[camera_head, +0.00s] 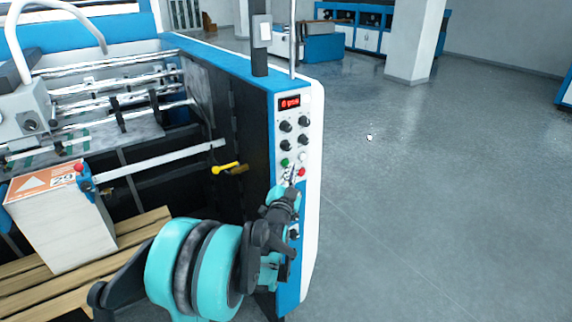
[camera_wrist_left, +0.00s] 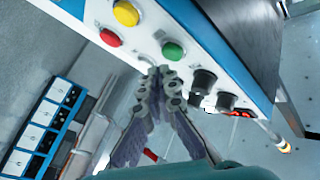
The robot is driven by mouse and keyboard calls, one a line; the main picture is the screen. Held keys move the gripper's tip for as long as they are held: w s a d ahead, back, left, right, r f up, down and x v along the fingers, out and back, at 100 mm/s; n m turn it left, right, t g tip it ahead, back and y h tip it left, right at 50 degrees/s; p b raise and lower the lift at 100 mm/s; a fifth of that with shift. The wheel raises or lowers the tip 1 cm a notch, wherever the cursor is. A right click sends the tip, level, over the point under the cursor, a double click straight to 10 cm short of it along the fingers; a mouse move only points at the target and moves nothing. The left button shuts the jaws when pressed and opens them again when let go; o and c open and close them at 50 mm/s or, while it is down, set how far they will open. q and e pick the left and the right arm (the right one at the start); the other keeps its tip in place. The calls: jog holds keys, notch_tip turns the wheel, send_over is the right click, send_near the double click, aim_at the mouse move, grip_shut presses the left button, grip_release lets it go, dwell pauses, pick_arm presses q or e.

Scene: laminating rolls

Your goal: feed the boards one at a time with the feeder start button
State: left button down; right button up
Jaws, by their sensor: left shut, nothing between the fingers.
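The control panel (camera_head: 310,130) is on the end of the machine, with a lit red display, dark knobs, a green button (camera_head: 285,162) and a red button (camera_head: 301,172). My left gripper (camera_head: 290,182) is shut and empty, just below these buttons. In the left wrist view its closed fingertips (camera_wrist_left: 160,76) point at the panel near the green button (camera_wrist_left: 173,50); I cannot tell whether they touch it. A red button (camera_wrist_left: 110,37) and a yellow button (camera_wrist_left: 126,13) are farther left there. The board stack (camera_head: 65,232) has an orange-and-white top. My right gripper is out of view.
The stack stands on wooden slats (camera_head: 150,225) inside the machine, below metal rollers. A yellow handle (camera_head: 225,168) sticks out left of the panel.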

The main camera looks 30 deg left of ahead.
pick_arm(q)
jog(key=shift+a, duration=0.1)
jog(key=shift+w+a, duration=0.2)
jog(key=shift+a, duration=0.15)
jog(key=shift+w+a, duration=0.15)
jog(key=shift+a, duration=0.25)
dwell(0.7)
jog(key=shift+d, duration=0.1)
jog(key=shift+s+d+b, duration=0.35)
jog(key=shift+d, duration=0.35)
